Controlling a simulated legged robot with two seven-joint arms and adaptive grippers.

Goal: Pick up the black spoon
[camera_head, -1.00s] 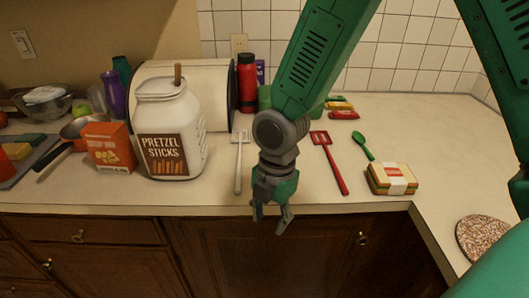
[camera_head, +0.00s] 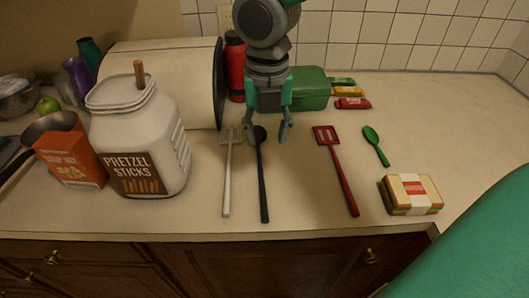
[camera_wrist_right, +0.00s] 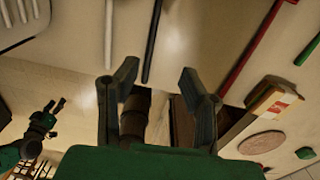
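The black spoon (camera_head: 263,180) lies on the counter with its bowl toward the back and its handle toward the front edge. Its handle also shows in the right wrist view (camera_wrist_right: 152,40). My right gripper (camera_head: 267,135) is open and empty, with its fingers on either side of the spoon's bowl end in the head view. I cannot tell how high it is above the counter. In the right wrist view its fingers (camera_wrist_right: 159,76) are wide apart. My left gripper (camera_wrist_right: 55,104) shows small at the left of that view, open and empty; it is outside the head view.
A white slotted spatula (camera_head: 227,185) lies close left of the spoon. A red spatula (camera_head: 341,180), green spoon (camera_head: 376,147) and sandwich (camera_head: 411,195) lie to the right. The pretzel jar (camera_head: 140,135) stands left. A green box (camera_head: 308,90) and red bottle (camera_head: 235,68) stand behind.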

